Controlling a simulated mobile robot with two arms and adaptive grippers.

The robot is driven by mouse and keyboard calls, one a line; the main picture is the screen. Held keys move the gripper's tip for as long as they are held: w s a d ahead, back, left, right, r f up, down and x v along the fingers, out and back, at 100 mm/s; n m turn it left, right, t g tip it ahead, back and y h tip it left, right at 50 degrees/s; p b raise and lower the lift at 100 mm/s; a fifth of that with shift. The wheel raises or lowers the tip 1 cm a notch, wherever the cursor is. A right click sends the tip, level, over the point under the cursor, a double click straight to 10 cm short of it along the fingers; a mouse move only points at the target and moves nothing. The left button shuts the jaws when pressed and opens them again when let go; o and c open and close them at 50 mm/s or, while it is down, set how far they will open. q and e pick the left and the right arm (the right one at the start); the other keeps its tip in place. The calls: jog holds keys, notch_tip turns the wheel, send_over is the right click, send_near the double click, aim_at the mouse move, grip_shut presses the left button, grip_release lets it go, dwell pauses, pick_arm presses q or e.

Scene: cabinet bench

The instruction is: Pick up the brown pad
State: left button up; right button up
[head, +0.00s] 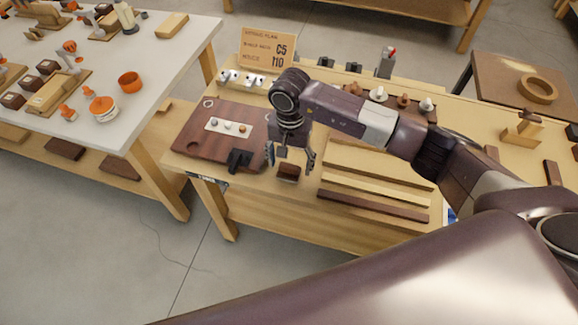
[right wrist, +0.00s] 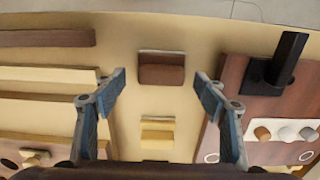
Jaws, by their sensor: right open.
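The brown pad (head: 288,172) is a small dark brown block near the front edge of the wooden bench. It also shows in the right wrist view (right wrist: 162,70), near the top middle, on a light base. My right gripper (head: 290,160) is open and empty above the bench, close to the pad. In the right wrist view its two fingers (right wrist: 160,84) are spread wide, with the pad beyond and between the tips. I cannot tell the exact height of the fingers over the pad. My left gripper is not in view.
A dark brown board (head: 198,145) with a black holder (head: 238,160) lies left of the pad. Long wooden strips (head: 372,188) lie to the right. A small yellow block (right wrist: 157,134) sits in line with the pad. A sign (head: 267,48) stands at the back.

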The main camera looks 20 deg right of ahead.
aim_at(290, 164)
jog(key=shift+f, duration=0.6)
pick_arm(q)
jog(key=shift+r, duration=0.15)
pick_arm(e)
jog(key=c, duration=1.2)
jog(key=shift+r, duration=0.15)
jog(key=shift+c, duration=0.2)
pick_arm(q)
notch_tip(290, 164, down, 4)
jog(key=b, duration=0.4)
pick_arm(e)
notch_tip(290, 164, up, 20)
jog(key=o, duration=0.4)
jog(key=shift+a, duration=0.1)
jog(key=shift+c, duration=1.4)
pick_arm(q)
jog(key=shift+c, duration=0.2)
